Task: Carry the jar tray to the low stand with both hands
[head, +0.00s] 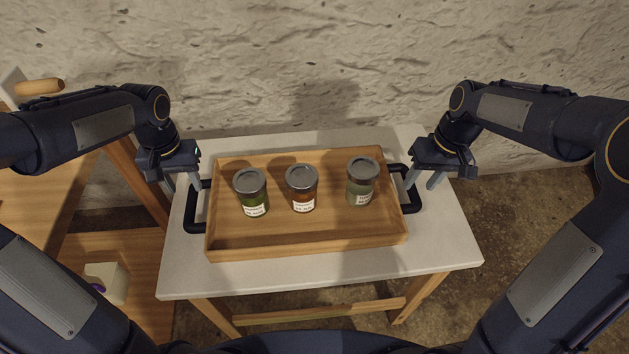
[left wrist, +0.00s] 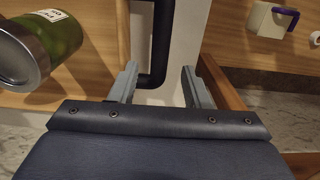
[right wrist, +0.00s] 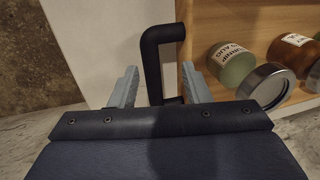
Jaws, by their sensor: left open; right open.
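The wooden jar tray (head: 310,241) rests on a white-topped table and has a black handle at each end. Three lidded jars stand upright in it: a green one (head: 252,199), an orange-brown one (head: 301,192) and a pale green one (head: 361,186). My left gripper (head: 189,184) is open at the left handle (head: 190,212), which lies between its fingers in the left wrist view (left wrist: 161,45). My right gripper (head: 427,182) is open at the right handle (head: 413,195). In the right wrist view that handle (right wrist: 153,65) lies between the fingers. I cannot tell whether either finger touches.
The white tabletop (head: 330,278) has bare margin around the tray. A rough stone wall (head: 320,60) stands behind. At the left are wooden furniture with a lower board (head: 140,265) and a small cream object with a purple part (head: 107,280). Bare floor lies at the right.

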